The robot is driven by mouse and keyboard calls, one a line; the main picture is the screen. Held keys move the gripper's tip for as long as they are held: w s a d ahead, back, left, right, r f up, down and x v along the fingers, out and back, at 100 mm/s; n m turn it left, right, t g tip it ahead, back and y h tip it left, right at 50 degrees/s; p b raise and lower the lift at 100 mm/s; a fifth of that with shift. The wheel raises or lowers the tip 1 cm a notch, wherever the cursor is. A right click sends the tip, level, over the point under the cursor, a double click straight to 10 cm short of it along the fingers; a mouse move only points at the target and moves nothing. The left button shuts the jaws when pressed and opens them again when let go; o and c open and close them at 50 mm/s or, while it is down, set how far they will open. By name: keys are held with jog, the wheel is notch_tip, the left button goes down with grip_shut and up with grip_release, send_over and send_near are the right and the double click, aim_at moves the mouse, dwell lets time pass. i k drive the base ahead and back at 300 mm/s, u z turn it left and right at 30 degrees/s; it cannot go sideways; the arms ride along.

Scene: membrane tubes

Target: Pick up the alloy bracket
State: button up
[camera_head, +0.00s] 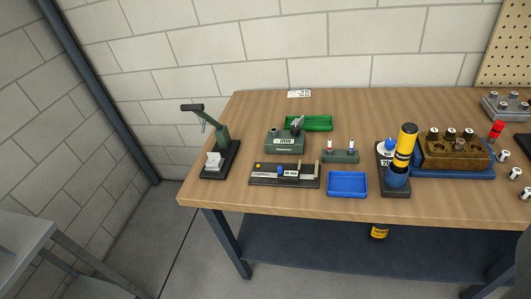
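I cannot surely pick out the alloy bracket at this size. A small pale, stepped piece (213,162) sits on the dark base of a green lever press (221,145) at the left end of the workbench (230,200); it may be the bracket. A grey metal piece (297,125) also shows at the top of a green instrument box (285,142), but its shape is unclear. My gripper is not in view.
A blue tray (347,184), a green tray (310,123), a dark slide fixture (284,175) and a yellow-black cylinder (404,150) crowd the bench. A brown block (455,153) holds several tubes. The bench's front left strip is clear. A grey table (22,240) stands lower left.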

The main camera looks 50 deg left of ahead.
aim_at(215, 159)
jog(key=z, duration=1.05)
jog(key=i, duration=2.1)
jog(key=u, duration=3.35)
jog(key=i, duration=1.05)
jog(key=z, duration=0.05)
